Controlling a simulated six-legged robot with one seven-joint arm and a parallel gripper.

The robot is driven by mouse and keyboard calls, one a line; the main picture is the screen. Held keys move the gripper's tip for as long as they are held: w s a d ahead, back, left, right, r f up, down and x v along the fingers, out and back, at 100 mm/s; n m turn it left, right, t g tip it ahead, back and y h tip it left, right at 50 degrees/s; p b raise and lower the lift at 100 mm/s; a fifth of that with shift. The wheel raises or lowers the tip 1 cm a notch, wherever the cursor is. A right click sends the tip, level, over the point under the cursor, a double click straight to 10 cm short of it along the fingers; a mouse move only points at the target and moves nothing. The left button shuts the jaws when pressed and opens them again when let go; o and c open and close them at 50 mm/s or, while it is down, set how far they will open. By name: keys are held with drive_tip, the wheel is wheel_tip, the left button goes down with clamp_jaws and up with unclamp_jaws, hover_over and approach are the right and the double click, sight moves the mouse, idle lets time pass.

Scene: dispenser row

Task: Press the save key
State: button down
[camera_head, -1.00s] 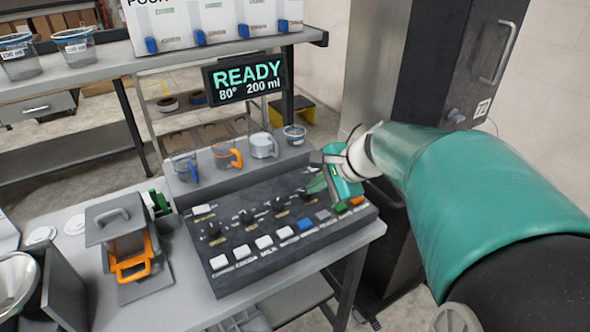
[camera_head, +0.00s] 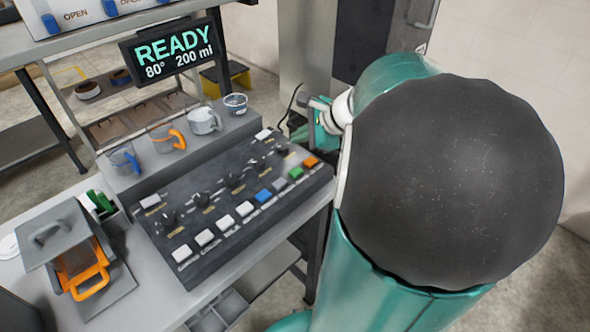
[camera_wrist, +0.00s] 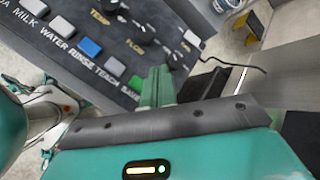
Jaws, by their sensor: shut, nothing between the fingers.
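The save key is a green square key (camera_head: 296,172) near the right end of the dark panel's front row. It also shows in the wrist view (camera_wrist: 136,82), beside the printed word SAVE and partly covered by my fingers. My gripper (camera_wrist: 157,78) is shut and empty, its green fingers just right of the green key in that picture; I cannot tell its height above the panel. In the head view my gripper (camera_head: 318,130) is beyond the panel's right end, partly hidden behind my arm. An orange key (camera_head: 310,162) sits right of the green one.
Grey (camera_head: 280,184), blue (camera_head: 264,196) and white keys lie left of the green key, with black knobs (camera_head: 233,181) behind. Cups and jugs (camera_head: 204,121) stand on the ledge behind the panel. A display (camera_head: 172,50) reads READY, 80°, 200 ml.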

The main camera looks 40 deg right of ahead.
sight(300, 172)
drive_tip(key=shift+f, duration=4)
drive_tip(key=shift+f, duration=0.4)
drive_tip(key=shift+f, duration=0.5)
drive_tip(key=shift+r, duration=0.9)
drive_tip(key=shift+r, duration=0.1)
drive_tip(key=shift+r, duration=2.45)
